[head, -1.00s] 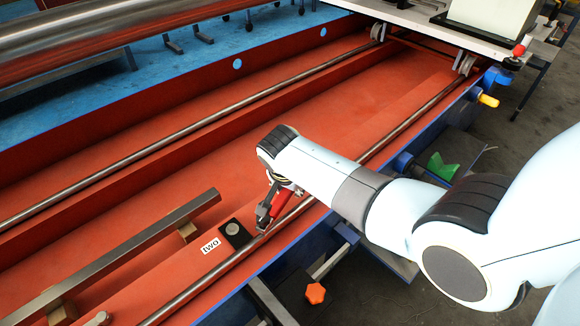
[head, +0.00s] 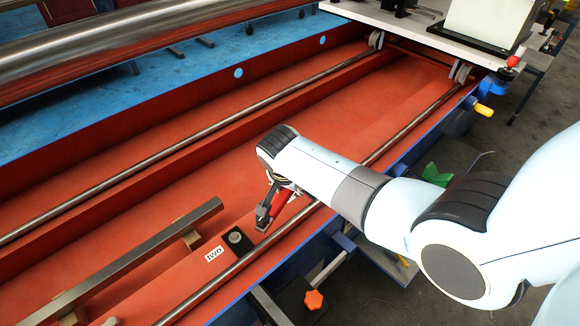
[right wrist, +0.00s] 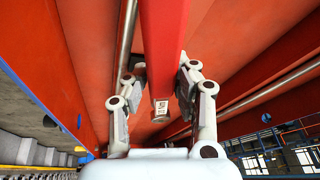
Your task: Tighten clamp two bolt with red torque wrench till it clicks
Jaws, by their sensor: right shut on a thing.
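My right gripper (head: 267,211) is shut on the red torque wrench (head: 282,203), above the round rail and just up and right of clamp two. In the right wrist view, the wrench's red body (right wrist: 164,45) lies between the two fingers (right wrist: 160,98), with a small marked metal end facing the camera. Clamp two (head: 248,249) is a dark block with a round grey bolt head (head: 236,237), beside a white label (head: 214,254) reading "two". The wrench appears apart from the bolt; its working end is hidden. My left gripper is not in view.
A dark metal bar (head: 140,254) lies on blocks at left. Round rails run along the red bed (head: 330,128). A white carriage (head: 408,28) stands at the far end. An orange knob (head: 313,299) sticks out at the near side.

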